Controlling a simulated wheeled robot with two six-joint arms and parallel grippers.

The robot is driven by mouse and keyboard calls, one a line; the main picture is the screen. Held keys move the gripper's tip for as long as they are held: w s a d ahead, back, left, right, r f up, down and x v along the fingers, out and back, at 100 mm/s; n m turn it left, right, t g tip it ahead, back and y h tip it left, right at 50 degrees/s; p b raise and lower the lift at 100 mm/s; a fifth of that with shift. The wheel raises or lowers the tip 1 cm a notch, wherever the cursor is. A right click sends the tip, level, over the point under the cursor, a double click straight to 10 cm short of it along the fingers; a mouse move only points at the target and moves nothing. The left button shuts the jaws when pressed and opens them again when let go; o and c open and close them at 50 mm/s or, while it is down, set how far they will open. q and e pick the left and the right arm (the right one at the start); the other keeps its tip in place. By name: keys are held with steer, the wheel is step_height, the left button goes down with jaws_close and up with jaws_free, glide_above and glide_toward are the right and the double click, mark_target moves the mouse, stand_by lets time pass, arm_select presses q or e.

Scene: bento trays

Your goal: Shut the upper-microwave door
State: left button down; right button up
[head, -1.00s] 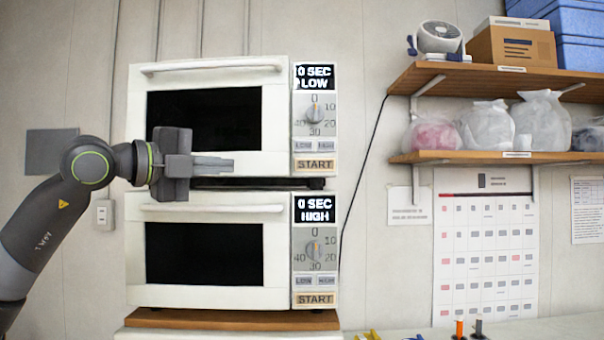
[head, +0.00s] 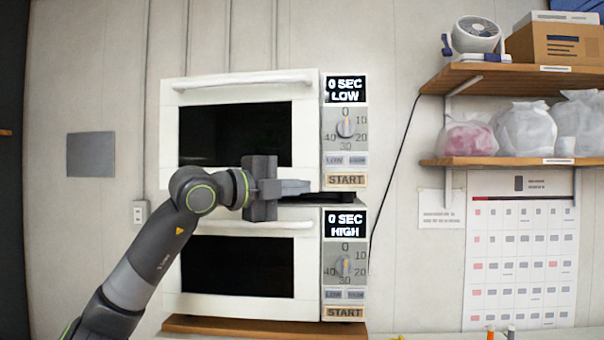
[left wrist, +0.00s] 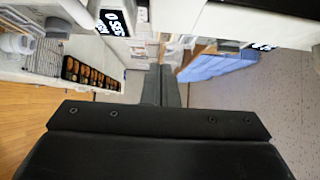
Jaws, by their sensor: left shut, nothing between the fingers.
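The upper microwave (head: 345,160) is white, with a dark display reading 0 SEC LOW. Its door (head: 306,130) has a dark window and a bar handle (head: 243,83) along the top. The door lies flush or nearly so with the front; I cannot tell whether a small gap remains. My left gripper (head: 308,187) is shut and empty, pointing right across the lower edge of this door. I cannot tell whether it touches. Its closed fingers also show in the left wrist view (left wrist: 162,88). My right gripper is not in view.
The lower microwave (head: 308,262), reading 0 SEC HIGH, sits directly below on a wooden board (head: 250,326). Wall shelves (head: 510,80) with bags, a fan and boxes are at the right. A calendar (head: 520,250) hangs under them.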

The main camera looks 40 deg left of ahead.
mark_target(315, 183)
arm_select(q)
steer(key=shift+w+a+p, duration=0.25)
steer(key=shift+w+p, duration=0.15)
steer(key=shift+w, duration=0.3)
steer(key=shift+w+a+p, duration=0.3)
steer(key=shift+w+p, duration=0.05)
steer(key=shift+w, duration=0.3)
steer(key=shift+w+a+p, duration=0.25)
steer(key=shift+w+p, duration=0.15)
steer(key=shift+w, duration=0.3)
steer(key=shift+w, duration=0.1)
steer(key=shift+w+a+r+p, duration=0.15)
steer(key=shift+w+p, duration=0.15)
steer(key=shift+p, duration=0.1)
steer(key=shift+w+a+p, duration=0.35)
steer(key=shift+w, duration=0.25)
steer(key=shift+w+a+p, duration=0.3)
steer(key=shift+w+p, duration=0.05)
steer(key=shift+w, duration=0.25)
steer(key=shift+s+d, duration=0.1)
